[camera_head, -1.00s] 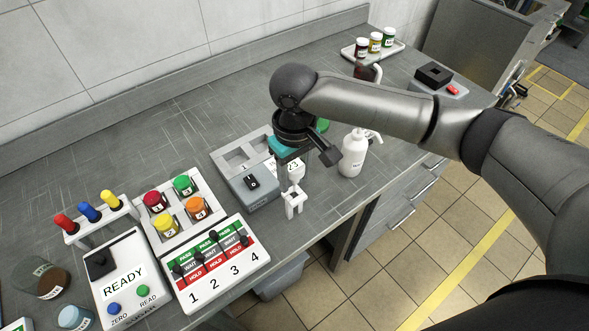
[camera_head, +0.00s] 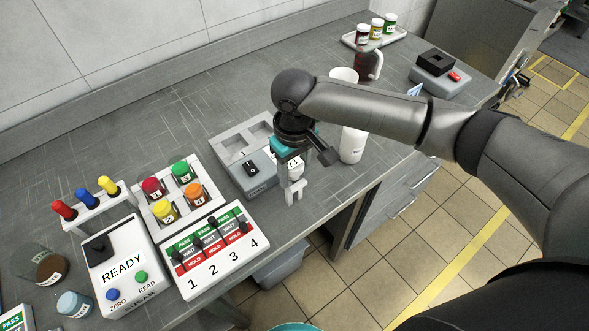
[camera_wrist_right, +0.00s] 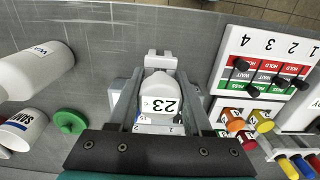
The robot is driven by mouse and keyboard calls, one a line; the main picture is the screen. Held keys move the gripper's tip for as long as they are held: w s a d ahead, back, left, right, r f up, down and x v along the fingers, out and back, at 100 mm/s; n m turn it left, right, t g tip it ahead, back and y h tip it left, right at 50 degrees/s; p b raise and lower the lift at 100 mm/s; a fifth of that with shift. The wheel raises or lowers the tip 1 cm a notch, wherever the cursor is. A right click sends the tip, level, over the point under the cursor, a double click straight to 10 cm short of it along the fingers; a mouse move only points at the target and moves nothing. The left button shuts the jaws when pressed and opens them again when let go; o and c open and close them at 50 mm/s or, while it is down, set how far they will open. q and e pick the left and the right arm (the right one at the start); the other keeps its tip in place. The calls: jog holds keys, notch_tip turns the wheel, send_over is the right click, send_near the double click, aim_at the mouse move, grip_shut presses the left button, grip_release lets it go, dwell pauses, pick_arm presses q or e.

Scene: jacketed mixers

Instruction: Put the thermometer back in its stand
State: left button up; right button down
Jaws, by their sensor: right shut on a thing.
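The thermometer (camera_wrist_right: 168,90) is a pale, rounded body with a display reading 23, seen between the fingers in the right wrist view. My right gripper (camera_wrist_right: 155,100) is shut on it. In the head view, my right gripper (camera_head: 291,162) points down near the bench's front edge, and the thermometer (camera_head: 295,170) shows only partly below it. The small white forked stand (camera_head: 294,192) is directly below the thermometer, and also shows just beyond its tip in the right wrist view (camera_wrist_right: 161,62). I cannot tell whether the thermometer is seated in it. My left gripper is not in view.
A grey switch box (camera_head: 254,180) and a grey tray (camera_head: 228,146) are close left of the gripper. A white bottle (camera_head: 352,146) is close right, partly behind my arm. A panel of sliders (camera_head: 216,262) stands at front left. Bare bench lies at back left.

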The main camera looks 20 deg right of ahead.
aim_at(294, 163)
jog(key=shift+s+f, duration=0.3)
jog(key=shift+f, duration=0.35)
jog(key=shift+c, duration=2.2)
grip_release()
jog(key=shift+o, duration=0.6)
jog(key=shift+w+d+r+p, duration=0.1)
jog(key=shift+r+p, duration=0.35)
jog(key=shift+p, duration=0.1)
jog(key=shift+w+a+r+p, duration=0.2)
jog(key=shift+a+r+p, duration=0.05)
jog(key=shift+r+p, duration=0.5)
jog(key=shift+d+r+p, duration=0.15)
jog(key=shift+r+p, duration=1.85)
jog(key=shift+p, duration=0.45)
